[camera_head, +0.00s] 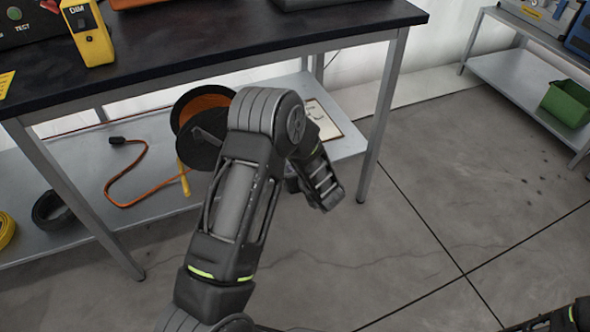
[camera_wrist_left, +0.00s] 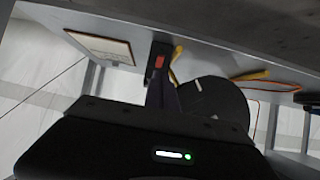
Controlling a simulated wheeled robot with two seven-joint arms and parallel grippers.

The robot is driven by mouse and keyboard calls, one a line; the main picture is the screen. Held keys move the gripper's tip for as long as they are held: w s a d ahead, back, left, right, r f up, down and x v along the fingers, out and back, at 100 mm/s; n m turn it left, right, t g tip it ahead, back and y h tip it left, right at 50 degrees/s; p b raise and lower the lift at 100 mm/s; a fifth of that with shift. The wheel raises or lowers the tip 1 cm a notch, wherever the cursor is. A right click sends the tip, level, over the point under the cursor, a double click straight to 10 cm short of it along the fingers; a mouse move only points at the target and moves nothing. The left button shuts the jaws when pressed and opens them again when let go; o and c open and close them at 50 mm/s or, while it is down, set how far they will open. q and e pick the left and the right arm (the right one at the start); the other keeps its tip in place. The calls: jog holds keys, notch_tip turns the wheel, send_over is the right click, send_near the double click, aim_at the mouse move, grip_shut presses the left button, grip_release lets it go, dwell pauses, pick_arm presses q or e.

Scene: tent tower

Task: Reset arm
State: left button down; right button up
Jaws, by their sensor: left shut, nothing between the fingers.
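My left arm (camera_head: 238,205) rises from the bottom of the head view, bends at a high joint, and its outer part (camera_head: 320,180) slopes down to the right in front of the workbench's lower shelf. The arm largely hides the gripper's fingers there. In the left wrist view the left gripper (camera_wrist_left: 164,94) is shut and empty, with the shelf and reel beyond it. Only a small dark piece of my right arm (camera_head: 570,318) shows in the bottom right corner of the head view; its gripper is out of view.
The workbench (camera_head: 240,55) has a dark top bearing a yellow device (camera_head: 88,35). On its lower shelf (camera_head: 95,165) are an orange-and-black cable reel (camera_head: 205,105), an orange cord (camera_head: 135,180) and a clipboard (camera_head: 325,118). A green bin (camera_head: 572,103) stands right. The floor between is clear.

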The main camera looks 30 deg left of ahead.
dwell(0.4)
pick_arm(q)
jog(key=s+d+f+m+h, duration=0.2)
jog(key=s+d+f+h, duration=0.25)
jog(key=d, duration=0.35)
jog(key=s+d+f+m+h, duration=0.25)
jog(key=d+f, duration=0.35)
jog(key=d, duration=0.3)
jog(key=s+d+f+m+g+h, duration=0.1)
jog(key=s+d+m+g+h, duration=0.15)
jog(key=s+d, duration=0.65)
jog(key=s+d+f+m+g+h, duration=0.1)
jog(key=s+d+m+g+h, duration=0.25)
jog(key=s, duration=0.95)
notch_tip(320, 180, up, 27)
jog(key=d+n+p, duration=0.1)
jog(key=d+p, duration=0.1)
jog(key=p, duration=2.5)
jog(key=shift+s+f+h, duration=0.15)
jog(key=shift+s+h, duration=0.15)
jog(key=shift+s, duration=0.15)
pick_arm(e)
notch_tip(320, 180, up, 27)
jog(key=s+a, duration=0.1)
jog(key=shift+s+a, duration=0.15)
jog(key=shift+a, duration=0.05)
pick_arm(q)
jog(key=shift+d, duration=0.1)
pick_arm(e)
jog(key=shift+c, duration=0.3)
